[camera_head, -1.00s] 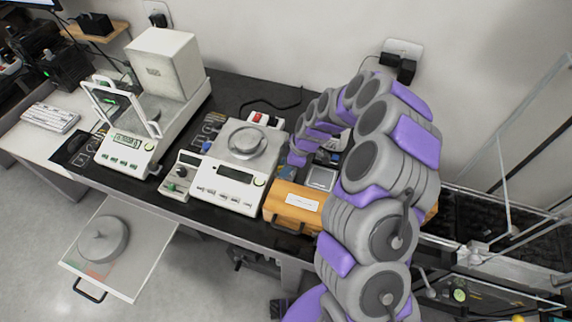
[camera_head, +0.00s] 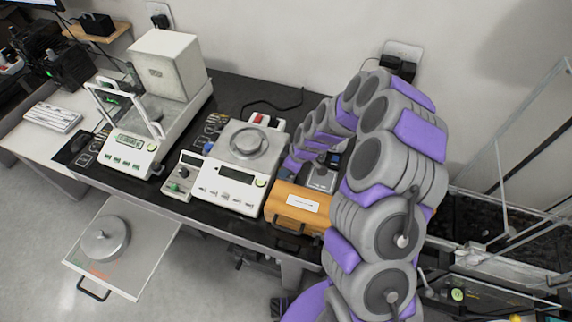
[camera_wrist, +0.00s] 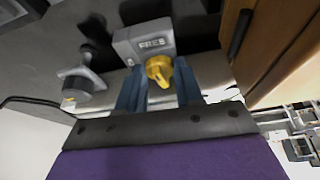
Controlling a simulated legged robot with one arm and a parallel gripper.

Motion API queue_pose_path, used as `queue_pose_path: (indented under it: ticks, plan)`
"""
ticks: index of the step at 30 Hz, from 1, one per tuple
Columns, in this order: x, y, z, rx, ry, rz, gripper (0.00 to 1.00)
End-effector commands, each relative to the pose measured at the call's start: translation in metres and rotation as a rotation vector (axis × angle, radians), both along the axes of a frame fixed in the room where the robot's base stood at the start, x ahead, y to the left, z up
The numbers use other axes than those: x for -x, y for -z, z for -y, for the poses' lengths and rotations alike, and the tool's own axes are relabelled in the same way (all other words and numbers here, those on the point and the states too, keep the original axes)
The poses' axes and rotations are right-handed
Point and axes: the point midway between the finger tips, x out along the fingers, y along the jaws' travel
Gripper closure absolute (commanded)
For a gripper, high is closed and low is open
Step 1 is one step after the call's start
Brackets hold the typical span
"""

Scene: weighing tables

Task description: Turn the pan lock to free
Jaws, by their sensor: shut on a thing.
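In the wrist view, a small grey block with a label that seems to read FREE (camera_wrist: 152,42) carries a yellow lock knob (camera_wrist: 159,70). The knob sits between the two blue fingers of my gripper (camera_wrist: 158,84), which is shut on it. The knob's far end and the exact finger contact are hard to see. The balance with a round steel pan (camera_head: 248,142) stands left of my arm on the black table.
An orange case (camera_head: 297,207) with a handle stands right of the balance, close to my arm. A larger balance with a tall white housing (camera_head: 166,70) is at the left. A tray (camera_head: 150,240) holding a round steel weight (camera_head: 105,238) juts out at the front left.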

Motion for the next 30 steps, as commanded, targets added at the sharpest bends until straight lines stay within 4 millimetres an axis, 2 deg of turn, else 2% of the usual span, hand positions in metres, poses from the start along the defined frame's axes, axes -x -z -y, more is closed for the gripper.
queue_pose_path:
  ticks: [12, 26, 27, 30]
  plan:
    - [0.0008, -0.002, -0.0003, 0.0, 0.175, 0.004, 0.95]
    - [0.0007, -0.0013, -0.0004, 0.0, 0.193, 0.003, 0.95]
    - [0.0007, -0.0012, -0.0005, 0.0, 0.192, 0.004, 0.63]
    - [0.0007, -0.0012, -0.0005, 0.0, 0.192, 0.004, 0.54]
